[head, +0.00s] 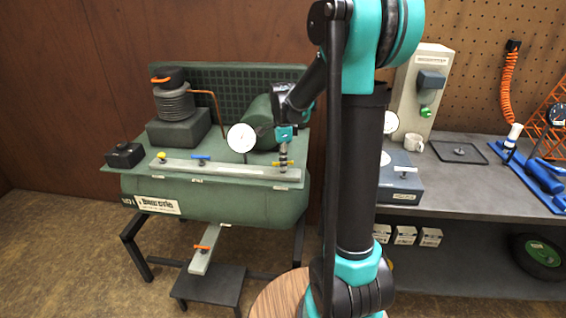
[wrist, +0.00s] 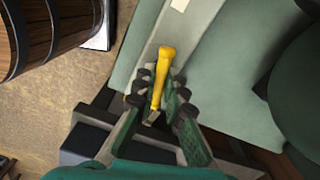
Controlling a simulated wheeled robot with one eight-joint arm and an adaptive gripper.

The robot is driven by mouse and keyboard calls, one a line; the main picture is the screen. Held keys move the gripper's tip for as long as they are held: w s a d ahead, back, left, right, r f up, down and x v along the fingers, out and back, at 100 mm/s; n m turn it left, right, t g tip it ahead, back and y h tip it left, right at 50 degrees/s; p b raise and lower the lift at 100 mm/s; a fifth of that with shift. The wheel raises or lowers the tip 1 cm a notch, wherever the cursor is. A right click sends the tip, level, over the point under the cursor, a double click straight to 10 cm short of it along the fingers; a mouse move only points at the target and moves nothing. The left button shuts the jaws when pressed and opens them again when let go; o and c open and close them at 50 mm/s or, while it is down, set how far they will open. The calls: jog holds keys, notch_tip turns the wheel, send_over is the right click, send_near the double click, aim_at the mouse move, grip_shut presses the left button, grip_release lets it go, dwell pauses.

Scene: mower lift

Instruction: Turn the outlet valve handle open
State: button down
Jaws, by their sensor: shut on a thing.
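A green compressor tank (head: 215,205) carries a pale rail (head: 225,170) with several small valve handles. My gripper (head: 284,160) points down at the rail's right end, shut on a yellow valve handle (wrist: 163,65). In the wrist view my gripper (wrist: 163,95) has a dark padded finger on each side of the handle. The handle's rounded end sticks out past the fingertips over the pale rail (wrist: 150,40). The handle's base is partly hidden between the fingers. I cannot read any label naming it as the outlet valve.
A blue handle (head: 201,157) and a yellow knob (head: 161,156) sit further left on the rail. A pressure gauge (head: 241,138) stands just behind the gripper's left. An orange handle (head: 202,247) is below the tank. A workbench (head: 455,180) stands at right.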

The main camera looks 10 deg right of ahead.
jog(key=n, duration=0.3)
jog(key=shift+n, duration=0.4)
jog(key=n, duration=0.4)
jog(key=shift+n, duration=0.3)
jog(key=n, duration=0.4)
jog(key=shift+n, duration=2.4)
jog(key=c, duration=1.5)
grip_release()
